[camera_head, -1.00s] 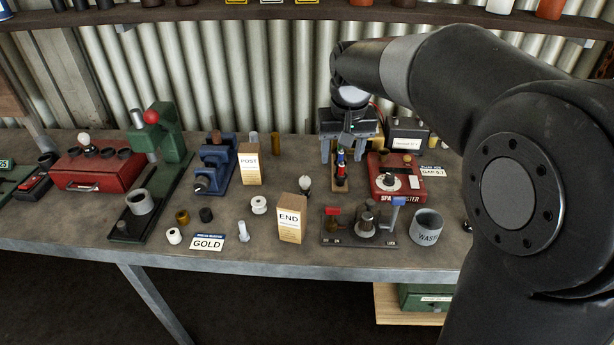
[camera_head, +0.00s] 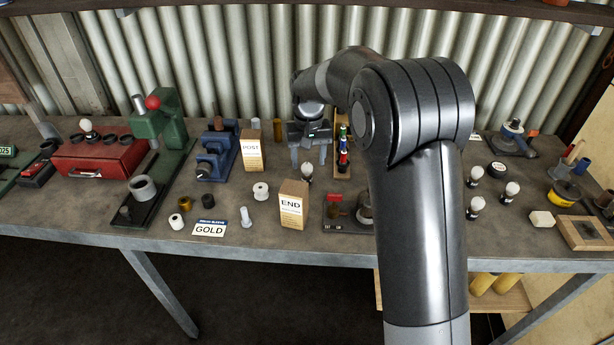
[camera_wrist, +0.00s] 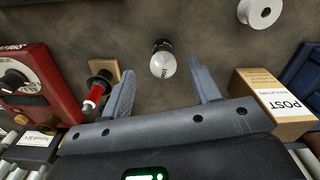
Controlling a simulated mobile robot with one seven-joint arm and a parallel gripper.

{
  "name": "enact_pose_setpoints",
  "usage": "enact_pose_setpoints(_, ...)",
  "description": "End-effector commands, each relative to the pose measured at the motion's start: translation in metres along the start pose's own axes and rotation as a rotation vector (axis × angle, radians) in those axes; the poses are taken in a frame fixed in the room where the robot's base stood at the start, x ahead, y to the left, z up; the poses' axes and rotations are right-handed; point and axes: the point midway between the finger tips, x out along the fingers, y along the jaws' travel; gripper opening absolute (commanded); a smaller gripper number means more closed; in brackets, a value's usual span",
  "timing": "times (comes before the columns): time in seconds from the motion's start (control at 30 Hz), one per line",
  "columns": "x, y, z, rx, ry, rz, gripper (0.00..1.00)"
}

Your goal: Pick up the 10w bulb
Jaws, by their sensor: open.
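A white-topped bulb with a dark base (camera_wrist: 162,62) stands on the bench in the wrist view. It carries a small dark mark that I cannot read for certain. The same bulb (camera_head: 307,173) shows in the head view, behind the END box. My gripper (camera_head: 308,158) is open and points down over the bench, just behind and above this bulb. In the wrist view the fingers of my gripper (camera_wrist: 159,70) are spread wide, with the bulb between and slightly beyond their tips, apparently untouched. More bulbs (camera_head: 476,173) stand on the right of the bench; their marks are unreadable.
The POST box (camera_wrist: 270,103) is close beside the right finger. A red-black part on a wooden block (camera_wrist: 95,92) and a red tester (camera_wrist: 38,90) are on the left. The END box (camera_head: 291,205) and a white spool (camera_head: 261,191) stand in front.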

Motion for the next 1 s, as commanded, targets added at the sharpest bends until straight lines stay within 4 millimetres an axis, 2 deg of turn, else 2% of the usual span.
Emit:
enact_pose_setpoints(0.4, 0.05, -0.003, -0.003, 0.001, 0.0, 0.0, 0.56)
enact_pose_setpoints(0.67, 0.053, -0.004, -0.003, 0.001, 0.001, 0.0, 0.56)
enact_pose_setpoints(1.0, 0.053, -0.004, -0.003, 0.0, 0.001, 0.0, 0.3)
